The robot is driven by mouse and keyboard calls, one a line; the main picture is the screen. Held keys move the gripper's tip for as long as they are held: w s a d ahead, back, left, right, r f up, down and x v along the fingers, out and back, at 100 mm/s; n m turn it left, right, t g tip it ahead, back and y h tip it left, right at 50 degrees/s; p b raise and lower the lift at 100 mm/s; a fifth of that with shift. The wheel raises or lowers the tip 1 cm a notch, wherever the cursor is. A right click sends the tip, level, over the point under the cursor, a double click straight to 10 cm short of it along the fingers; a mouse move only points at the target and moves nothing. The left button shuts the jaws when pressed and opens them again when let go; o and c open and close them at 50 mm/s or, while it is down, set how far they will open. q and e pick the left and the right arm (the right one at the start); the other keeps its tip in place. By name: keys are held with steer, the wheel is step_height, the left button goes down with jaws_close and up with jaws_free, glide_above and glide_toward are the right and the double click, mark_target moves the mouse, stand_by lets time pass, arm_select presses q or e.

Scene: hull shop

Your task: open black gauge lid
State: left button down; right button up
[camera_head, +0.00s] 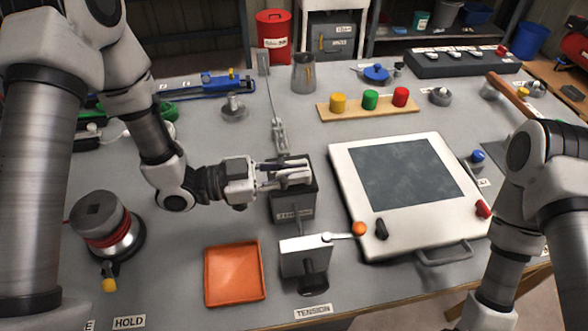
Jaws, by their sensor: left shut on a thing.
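The black gauge (293,207) is a small dark box with a pale label on its front, standing near the middle of the grey bench. My left gripper (300,174) reaches in from the left at the top of the box. It is shut on the black gauge lid, and its fingers cover much of that lid. A dark edge of the lid shows just behind the fingers; how far it is raised I cannot tell. My right arm is at the right edge, and its gripper is out of view.
A tension unit (304,258) with an orange-knobbed lever stands just in front of the gauge. An orange tray (234,273) lies front left. A white panel (354,210) with a dark screen is close on the right. A wooden strip (354,107) with coloured knobs is behind.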

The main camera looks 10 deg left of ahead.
arm_select(q)
steer(key=shift+w+a+r+n+p, duration=0.1)
steer(key=shift+w+r+n+p, duration=0.1)
steer(key=shift+r+n+p, duration=0.3)
steer(key=shift+w+a+r+n+p, duration=0.1)
steer(key=shift+w+r+n+p, duration=0.1)
steer(key=shift+r+n+p, duration=0.25)
steer(key=w+r+n+p, duration=0.1)
steer(key=n+p, duration=0.1)
steer(key=w+a+r+n+p, duration=0.1)
steer(key=n+p, duration=0.1)
steer(key=shift+w+r+p, duration=0.15)
steer(key=shift+p, duration=0.2)
steer(key=w+n+p, duration=0.1)
steer(key=w+r+n+p, duration=0.1)
steer(key=shift+a+n, duration=0.35)
steer(key=w+n+p, duration=0.1)
steer(key=n, duration=0.1)
steer(key=shift+w+a+n+p, duration=0.3)
steer(key=shift+w+a+p, duration=0.05)
steer(key=shift+w+a, duration=0.05)
steer(key=shift+w+a+f+n+p, duration=0.1)
steer(key=shift+w+a+n+p, duration=0.2)
steer(key=shift+w+n, duration=0.4)
steer(key=shift+w+a+f+n+p, duration=0.1)
steer(key=shift+w+a+n, duration=0.25)
steer(key=shift+w+n, duration=0.35)
steer(key=shift+w, duration=0.1)
steer(key=shift+f, duration=0.1)
